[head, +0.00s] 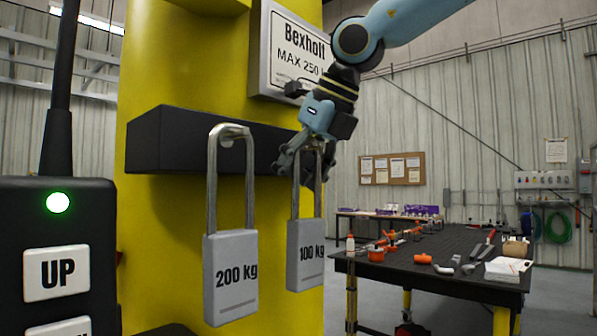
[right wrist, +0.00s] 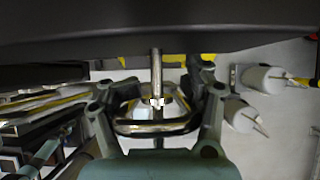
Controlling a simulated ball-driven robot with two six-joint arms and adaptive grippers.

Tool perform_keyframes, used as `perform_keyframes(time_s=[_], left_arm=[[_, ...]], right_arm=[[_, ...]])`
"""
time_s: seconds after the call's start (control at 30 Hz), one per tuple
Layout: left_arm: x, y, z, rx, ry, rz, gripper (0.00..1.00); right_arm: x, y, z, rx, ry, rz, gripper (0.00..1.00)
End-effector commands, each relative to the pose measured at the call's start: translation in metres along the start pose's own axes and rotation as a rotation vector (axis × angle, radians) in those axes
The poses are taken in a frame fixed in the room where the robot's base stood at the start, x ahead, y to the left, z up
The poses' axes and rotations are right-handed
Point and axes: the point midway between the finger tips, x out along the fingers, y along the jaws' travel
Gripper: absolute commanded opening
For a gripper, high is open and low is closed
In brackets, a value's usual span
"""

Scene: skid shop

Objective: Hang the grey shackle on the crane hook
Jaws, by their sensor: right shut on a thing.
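My right gripper (head: 304,165) is at the upper part of the grey 100 kg weight (head: 306,256), closed around its metal loop under the black bar. In the right wrist view my right gripper (right wrist: 157,108) has a finger on each side of the loop (right wrist: 150,127), and a peg (right wrist: 156,68) reaches from the dark bar to it. Whether the loop still rests on the peg I cannot tell. A grey 200 kg weight (head: 231,275) hangs from its own peg to the left. I cannot make out a crane hook or a separate grey shackle. My left gripper is out of view.
The black bar (head: 172,142) juts from a yellow column (head: 150,60) with a Bexholt sign (head: 278,75). A control box with an UP button (head: 57,274) fills the left front. A dark workbench (head: 455,245) with several small parts stands right.

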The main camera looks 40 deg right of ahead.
Motion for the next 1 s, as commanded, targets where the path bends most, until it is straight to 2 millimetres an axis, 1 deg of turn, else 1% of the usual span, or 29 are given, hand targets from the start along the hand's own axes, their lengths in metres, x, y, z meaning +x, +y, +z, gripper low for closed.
perform_keyframes(time_s=[0.2, 0.43, 0.47, 0.77, 0.8, 1.0], left_arm=[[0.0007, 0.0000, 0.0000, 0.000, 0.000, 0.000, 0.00], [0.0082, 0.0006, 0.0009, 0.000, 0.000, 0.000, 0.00], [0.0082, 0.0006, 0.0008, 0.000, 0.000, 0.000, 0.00], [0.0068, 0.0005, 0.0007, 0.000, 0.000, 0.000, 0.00], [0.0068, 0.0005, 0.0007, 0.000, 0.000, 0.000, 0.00], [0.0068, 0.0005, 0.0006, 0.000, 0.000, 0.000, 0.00]], right_arm=[[-0.0005, -0.0004, 0.0016, 0.000, -0.006, -0.001, 0.33], [0.0044, -0.0005, -0.0015, 0.000, -0.006, -0.001, 0.33], [0.0047, -0.0003, -0.0021, 0.000, -0.004, 0.000, 0.52], [0.0038, -0.0002, -0.0018, 0.000, -0.003, 0.000, 0.91], [0.0038, -0.0002, -0.0018, 0.000, -0.003, 0.000, 0.93], [0.0038, -0.0001, -0.0020, 0.000, -0.003, 0.000, 0.93]])
